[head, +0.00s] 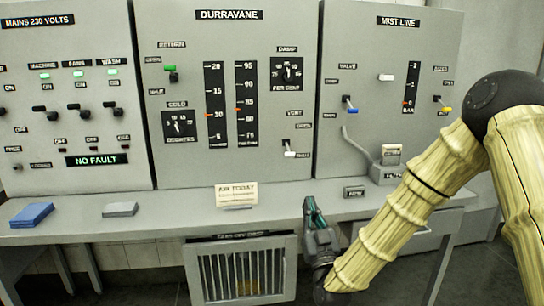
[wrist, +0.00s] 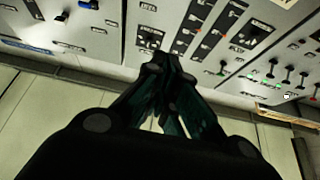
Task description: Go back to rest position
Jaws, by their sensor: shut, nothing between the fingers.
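My gripper (head: 311,204) is at the lower centre right of the head view, at the front of the grey shelf below the control panels. My arm comes in from the right and bends down to it. In the wrist view the dark green fingers of my gripper (wrist: 162,62) meet at the tips, shut and empty. The panels show tilted behind the fingertips there. I cannot tell from these views how far the fingertips are from the shelf.
The DURRAVANE panel (head: 225,100) stands between the mains panel (head: 65,150) and the MIST LINE panel (head: 385,50). On the shelf (head: 165,222) lie a blue block (head: 32,214), a grey block (head: 120,209) and a paper card (head: 237,194). A barred vent (head: 240,270) is below.

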